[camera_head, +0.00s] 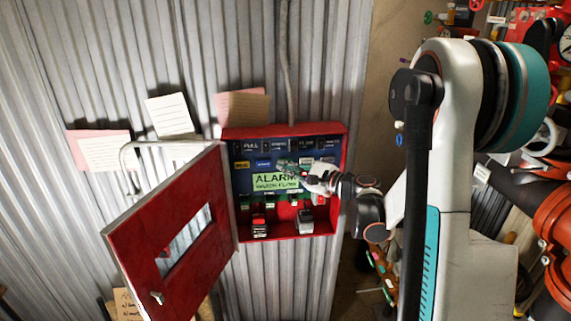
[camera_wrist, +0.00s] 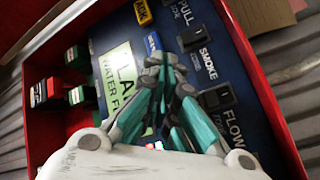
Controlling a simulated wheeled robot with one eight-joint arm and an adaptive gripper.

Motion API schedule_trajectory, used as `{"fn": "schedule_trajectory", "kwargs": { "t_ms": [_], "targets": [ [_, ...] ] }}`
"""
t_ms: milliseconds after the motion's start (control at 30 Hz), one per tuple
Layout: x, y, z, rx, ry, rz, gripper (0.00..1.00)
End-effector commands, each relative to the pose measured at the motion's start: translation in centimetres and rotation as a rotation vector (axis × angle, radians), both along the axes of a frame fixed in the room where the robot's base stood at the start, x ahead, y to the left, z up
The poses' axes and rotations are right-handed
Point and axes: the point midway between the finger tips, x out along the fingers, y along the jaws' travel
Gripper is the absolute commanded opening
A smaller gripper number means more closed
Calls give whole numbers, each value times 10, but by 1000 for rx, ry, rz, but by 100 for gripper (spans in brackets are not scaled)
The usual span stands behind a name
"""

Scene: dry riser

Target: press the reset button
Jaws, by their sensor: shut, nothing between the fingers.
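The open red alarm box (camera_head: 340,155) hangs on the corrugated wall, with a dark blue panel inside. A blue button (camera_head: 263,163) sits beside a yellow button (camera_head: 241,165) on the panel, above the green display reading ALARM (camera_head: 262,182). In the wrist view the blue button (camera_wrist: 152,42) is just beyond my fingertips, and its lettering is too small to read surely. My gripper (camera_head: 285,165) is shut and empty in front of the panel, right of the blue button. In the wrist view my gripper (camera_wrist: 167,68) covers part of the display; contact with the panel cannot be told.
The box's red door (camera_head: 170,225) stands open to the left. Switches labelled PULL, SMOKE (camera_wrist: 188,32) and FLOW (camera_wrist: 216,98) line the panel. Red and black blocks (camera_head: 259,226) sit at the box's bottom. Paper notes (camera_head: 170,114) hang above left. Red pipework (camera_head: 555,225) fills the right.

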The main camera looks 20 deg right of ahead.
Motion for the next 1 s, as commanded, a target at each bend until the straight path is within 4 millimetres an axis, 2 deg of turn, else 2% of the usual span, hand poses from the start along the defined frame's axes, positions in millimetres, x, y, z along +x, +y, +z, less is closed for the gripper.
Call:
{"fn": "schedule_trajectory", "kwargs": {
  "t_ms": [1000],
  "targets": [
    [10, -3, 0, 0, 0, 0, 0]
  ]
}}
